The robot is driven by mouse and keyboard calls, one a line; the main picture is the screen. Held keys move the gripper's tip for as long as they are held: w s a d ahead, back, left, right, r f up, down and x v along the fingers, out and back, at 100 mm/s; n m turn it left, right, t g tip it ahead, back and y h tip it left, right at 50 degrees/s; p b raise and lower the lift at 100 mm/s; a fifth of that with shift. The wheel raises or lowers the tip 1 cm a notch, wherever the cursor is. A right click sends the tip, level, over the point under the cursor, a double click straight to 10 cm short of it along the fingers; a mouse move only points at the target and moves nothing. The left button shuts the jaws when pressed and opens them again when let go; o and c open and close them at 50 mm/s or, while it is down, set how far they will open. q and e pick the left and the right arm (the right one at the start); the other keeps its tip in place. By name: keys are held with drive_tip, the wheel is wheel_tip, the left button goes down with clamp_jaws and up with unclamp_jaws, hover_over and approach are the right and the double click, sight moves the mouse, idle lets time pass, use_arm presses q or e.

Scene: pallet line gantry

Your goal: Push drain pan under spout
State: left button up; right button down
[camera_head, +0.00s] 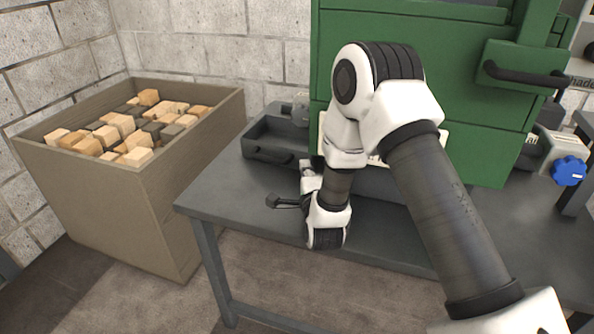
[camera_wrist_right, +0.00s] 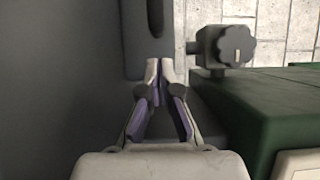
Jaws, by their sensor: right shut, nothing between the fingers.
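The drain pan (camera_head: 262,154) is a dark grey open tray on the grey table, left of the green machine. Part of its rim shows in the wrist view (camera_wrist_right: 156,30). The spout with its dark knob (camera_wrist_right: 228,45) sticks out from the green machine's side in the wrist view; in the head view the machine and my arm largely hide that area. My right gripper (camera_wrist_right: 160,68) is shut and empty, its tips close to the pan's near right part; contact cannot be told. In the head view it is low over the table (camera_head: 309,167), partly hidden by my wrist. My left gripper is not in view.
The green machine (camera_head: 420,25) stands on the table (camera_head: 220,195) right of the pan. A tan bin (camera_head: 110,205) of wooden blocks stands at the left. A blue knob (camera_head: 568,171) is at the far right. The table's left front part is clear.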

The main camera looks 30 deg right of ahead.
sight(288, 164)
drive_tip(key=shift+w+a, duration=0.6)
drive_tip(key=shift+a, duration=0.35)
drive_tip(key=shift+w+a+b, duration=0.3)
drive_tip(key=shift+w+a, duration=0.35)
drive_tip(key=shift+a, duration=0.25)
drive_tip(key=shift+d, duration=0.15)
